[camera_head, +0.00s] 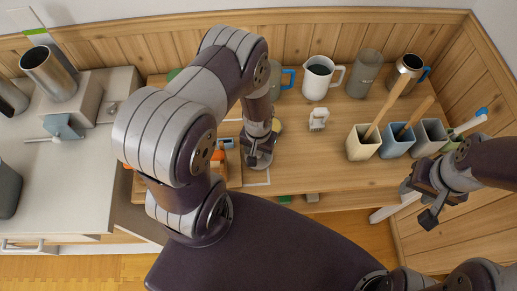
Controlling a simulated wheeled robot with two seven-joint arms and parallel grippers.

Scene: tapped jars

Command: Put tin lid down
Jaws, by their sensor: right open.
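My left gripper (257,159) is low over the wooden worktop, left of its middle, pointing down. My arm covers much of the area around it. I cannot tell whether its fingers are open or shut, or whether they hold anything. A small yellowish round piece (277,126) shows just behind the gripper's right side. It is mostly hidden, and I cannot tell whether it is the tin lid. No other tin lid is clearly visible. My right gripper (418,203) is open and empty at the right, beyond the worktop's front right corner.
On the worktop (335,174), a white mug (318,82) and a grey tumbler (364,76) stand at the back. A cream pot (361,147) and blue pot (396,145) with wooden sticks stand right. A small white object (318,119) stands mid-worktop. The front centre-right is clear.

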